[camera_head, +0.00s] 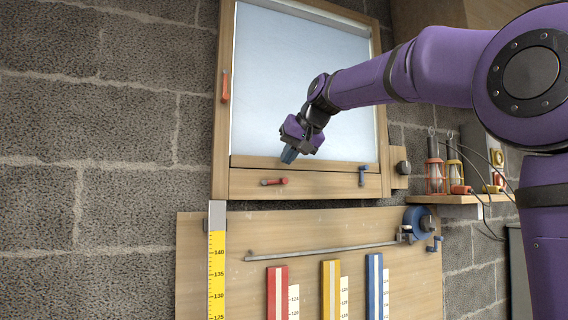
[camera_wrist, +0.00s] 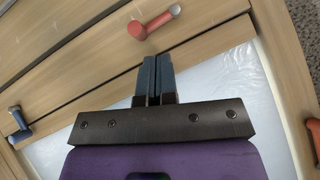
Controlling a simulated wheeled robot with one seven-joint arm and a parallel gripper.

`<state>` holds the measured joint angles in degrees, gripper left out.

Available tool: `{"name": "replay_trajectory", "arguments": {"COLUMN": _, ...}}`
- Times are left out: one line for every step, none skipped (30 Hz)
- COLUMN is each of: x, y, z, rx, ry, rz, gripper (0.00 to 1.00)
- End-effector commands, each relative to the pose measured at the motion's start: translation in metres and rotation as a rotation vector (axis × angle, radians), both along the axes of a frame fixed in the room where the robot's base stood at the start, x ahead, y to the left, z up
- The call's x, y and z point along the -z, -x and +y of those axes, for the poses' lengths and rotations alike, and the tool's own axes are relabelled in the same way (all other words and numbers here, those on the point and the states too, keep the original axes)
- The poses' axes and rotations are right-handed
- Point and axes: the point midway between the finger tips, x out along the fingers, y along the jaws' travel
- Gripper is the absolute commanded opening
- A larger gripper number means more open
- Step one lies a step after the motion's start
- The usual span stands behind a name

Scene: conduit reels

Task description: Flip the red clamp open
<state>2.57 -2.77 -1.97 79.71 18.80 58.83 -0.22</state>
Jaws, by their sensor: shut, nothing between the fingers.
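A red clamp lever (camera_head: 273,181) lies roughly level on the wooden rail below the pale panel. It also shows at the top of the wrist view (camera_wrist: 150,22), just beyond my fingertips. My gripper (camera_head: 289,156) is shut and empty. It hangs in front of the panel's lower edge, above and slightly right of this lever. In the wrist view the dark blue fingers (camera_wrist: 155,62) are side by side, apart from the lever in the picture. A second, orange-red lever (camera_head: 225,86) stands upright on the left frame post; part of it shows in the wrist view (camera_wrist: 312,128).
A blue clamp lever (camera_head: 363,175) hangs down on the rail's right; it also shows in the wrist view (camera_wrist: 18,122). A wooden board (camera_head: 220,280) below holds a rod, a blue reel (camera_head: 418,222) and coloured strips. A shelf (camera_head: 460,199) with lanterns stands right.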

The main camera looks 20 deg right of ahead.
Motion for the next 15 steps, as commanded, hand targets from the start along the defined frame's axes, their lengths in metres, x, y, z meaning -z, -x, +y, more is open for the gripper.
{"name": "replay_trajectory", "arguments": {"x": -0.008, "y": 0.007, "z": -0.002, "rx": 0.002, "ry": 0.000, "rz": -0.005, "gripper": 0.00}}
{"name": "replay_trajectory", "arguments": {"x": -0.012, "y": 0.012, "z": -0.004, "rx": 0.001, "ry": 0.000, "rz": -0.004, "gripper": 0.00}}
{"name": "replay_trajectory", "arguments": {"x": -0.017, "y": 0.017, "z": -0.006, "rx": 0.001, "ry": 0.000, "rz": -0.004, "gripper": 0.00}}
{"name": "replay_trajectory", "arguments": {"x": -0.021, "y": 0.021, "z": -0.007, "rx": 0.001, "ry": 0.000, "rz": -0.004, "gripper": 0.00}}
{"name": "replay_trajectory", "arguments": {"x": -0.025, "y": 0.025, "z": -0.008, "rx": 0.001, "ry": 0.000, "rz": -0.003, "gripper": 0.00}}
{"name": "replay_trajectory", "arguments": {"x": -0.030, "y": 0.030, "z": -0.010, "rx": 0.002, "ry": 0.001, "rz": -0.004, "gripper": 0.00}}
{"name": "replay_trajectory", "arguments": {"x": -0.033, "y": 0.034, "z": -0.011, "rx": 0.002, "ry": 0.001, "rz": -0.003, "gripper": 0.00}}
{"name": "replay_trajectory", "arguments": {"x": -0.036, "y": 0.037, "z": -0.012, "rx": 0.002, "ry": 0.000, "rz": -0.002, "gripper": 0.00}}
{"name": "replay_trajectory", "arguments": {"x": -0.039, "y": 0.041, "z": -0.014, "rx": 0.002, "ry": 0.000, "rz": -0.002, "gripper": 0.00}}
{"name": "replay_trajectory", "arguments": {"x": -0.042, "y": 0.044, "z": -0.014, "rx": 0.002, "ry": 0.000, "rz": -0.001, "gripper": 0.00}}
{"name": "replay_trajectory", "arguments": {"x": -0.044, "y": 0.047, "z": -0.015, "rx": 0.002, "ry": 0.000, "rz": -0.001, "gripper": 0.00}}
{"name": "replay_trajectory", "arguments": {"x": -0.047, "y": 0.050, "z": -0.016, "rx": 0.001, "ry": 0.001, "rz": -0.002, "gripper": 0.00}}
{"name": "replay_trajectory", "arguments": {"x": -0.049, "y": 0.051, "z": -0.017, "rx": 0.001, "ry": 0.001, "rz": -0.002, "gripper": 0.00}}
{"name": "replay_trajectory", "arguments": {"x": -0.051, "y": 0.053, "z": -0.017, "rx": 0.001, "ry": 0.001, "rz": -0.002, "gripper": 0.00}}
{"name": "replay_trajectory", "arguments": {"x": -0.052, "y": 0.055, "z": -0.018, "rx": 0.001, "ry": 0.001, "rz": -0.001, "gripper": 0.00}}
